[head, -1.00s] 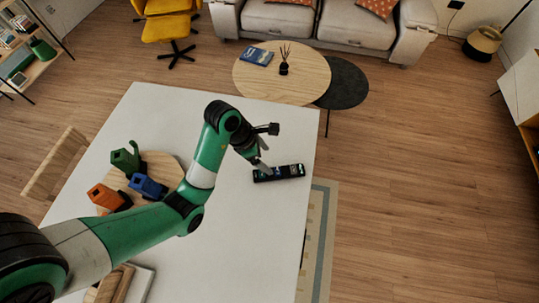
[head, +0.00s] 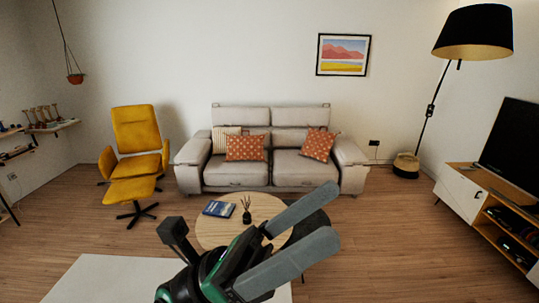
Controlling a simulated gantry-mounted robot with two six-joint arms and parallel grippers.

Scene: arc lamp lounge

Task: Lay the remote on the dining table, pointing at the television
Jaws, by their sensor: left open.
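My left gripper (head: 325,215) is raised close to the camera at the bottom middle, its two grey fingers apart with nothing between them, pointing up and right. The white dining table (head: 95,275) shows only as a strip along the bottom edge, partly behind my gripper. The remote is not in view. The television (head: 514,143) is a dark screen at the right edge, on a white and wood cabinet (head: 462,195). My right gripper is not in view.
A round coffee table (head: 270,207) with a blue book (head: 219,208) and a reed diffuser (head: 246,212) stands beyond the dining table. Behind it are a grey sofa (head: 290,172), a yellow armchair (head: 137,140) and a floor lamp (head: 475,33). Wooden floor (head: 390,240) at right is clear.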

